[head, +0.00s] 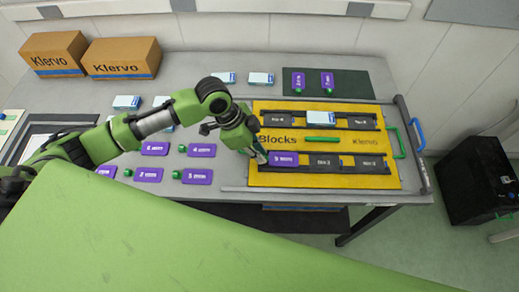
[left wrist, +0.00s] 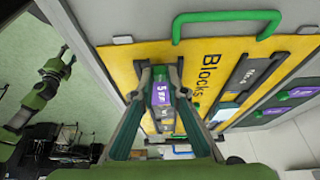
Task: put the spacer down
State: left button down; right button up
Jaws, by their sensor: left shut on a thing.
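My left gripper (head: 262,159) is at the left end of the lower dark rail (head: 330,167) on the yellow board. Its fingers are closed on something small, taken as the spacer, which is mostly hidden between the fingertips. In the left wrist view, the fingers (left wrist: 162,68) straddle the rail's end. A purple block marked 5 (head: 286,158) sits in that rail just right of the fingertips; it also shows in the left wrist view (left wrist: 161,92). My right gripper (left wrist: 66,52) appears small and far off in the left wrist view, over the floor.
Several purple blocks (head: 196,177) lie on the table to the left. Two cartons (head: 121,57) stand at the back left. A green mat (head: 350,84) lies behind the board.

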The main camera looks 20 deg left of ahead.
pick_arm(q)
jog(key=shift+f, duration=0.2)
jog(key=c, duration=2)
grip_release()
jog(key=shift+r, duration=0.25)
jog(key=b+v, duration=0.1)
jog(key=v, duration=1.1)
jog(key=shift+s+f, duration=0.1)
